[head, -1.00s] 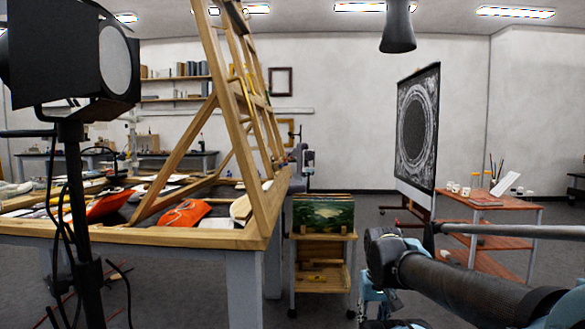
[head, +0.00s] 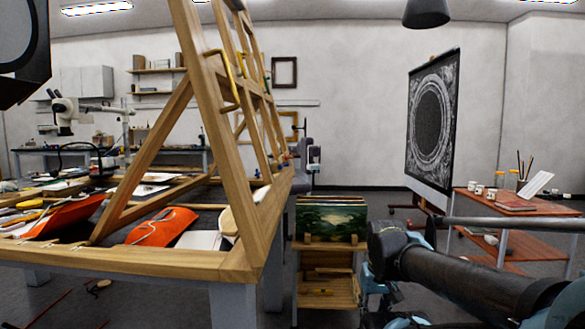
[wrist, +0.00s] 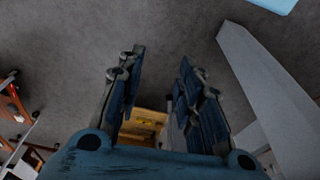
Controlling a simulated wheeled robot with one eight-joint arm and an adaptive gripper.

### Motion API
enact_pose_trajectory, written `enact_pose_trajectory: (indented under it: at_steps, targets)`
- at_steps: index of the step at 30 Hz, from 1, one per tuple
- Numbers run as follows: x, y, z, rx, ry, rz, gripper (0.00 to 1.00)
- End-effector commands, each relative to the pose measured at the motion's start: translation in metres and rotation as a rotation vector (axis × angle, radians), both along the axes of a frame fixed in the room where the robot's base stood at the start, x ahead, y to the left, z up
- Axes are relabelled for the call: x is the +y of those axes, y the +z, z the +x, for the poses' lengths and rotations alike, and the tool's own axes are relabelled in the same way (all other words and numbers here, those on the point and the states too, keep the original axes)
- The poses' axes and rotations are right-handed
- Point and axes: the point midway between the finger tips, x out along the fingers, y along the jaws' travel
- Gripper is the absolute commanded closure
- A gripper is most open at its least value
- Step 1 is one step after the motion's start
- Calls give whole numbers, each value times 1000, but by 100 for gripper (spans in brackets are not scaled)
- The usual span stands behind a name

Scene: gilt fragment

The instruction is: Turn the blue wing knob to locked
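I cannot clearly make out a blue wing knob in either view. A large wooden easel-like frame (head: 207,100) stands tilted on the workbench in the head view, with a yellow handle on its near post. Small coloured fittings on its far rails are too small to identify. My gripper (wrist: 160,64) shows in the wrist view with its two dark blue fingers apart and nothing between them. It points down toward the floor, away from the frame. In the head view my arm reaches in from the right, well right of the workbench.
The workbench (head: 150,262) fills the left, with an orange item (head: 163,227) on it. A small wooden cart (head: 328,275) holding a landscape painting (head: 331,220) stands beside it. A reddish side table (head: 520,206) and a dark circular picture (head: 433,122) are at right.

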Motion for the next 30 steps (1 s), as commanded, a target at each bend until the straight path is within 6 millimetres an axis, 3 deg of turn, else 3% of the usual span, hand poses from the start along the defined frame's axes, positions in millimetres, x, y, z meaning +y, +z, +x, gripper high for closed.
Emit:
enact_pose_trajectory:
  at_steps: [7, 8, 11, 14, 20, 30]
  targets:
    - [0, 0, 0, 0, 0, 0, 67]
    - [0, 0, 0, 0, 0, 0, 64]
    - [1, 5, -7, -9, 4, 6, 42]
    - [7, 13, -3, -2, 27, 31, 42]
    - [38, 49, 25, 24, 146, 163, 42]
    - [94, 130, 102, -24, 442, 463, 42]
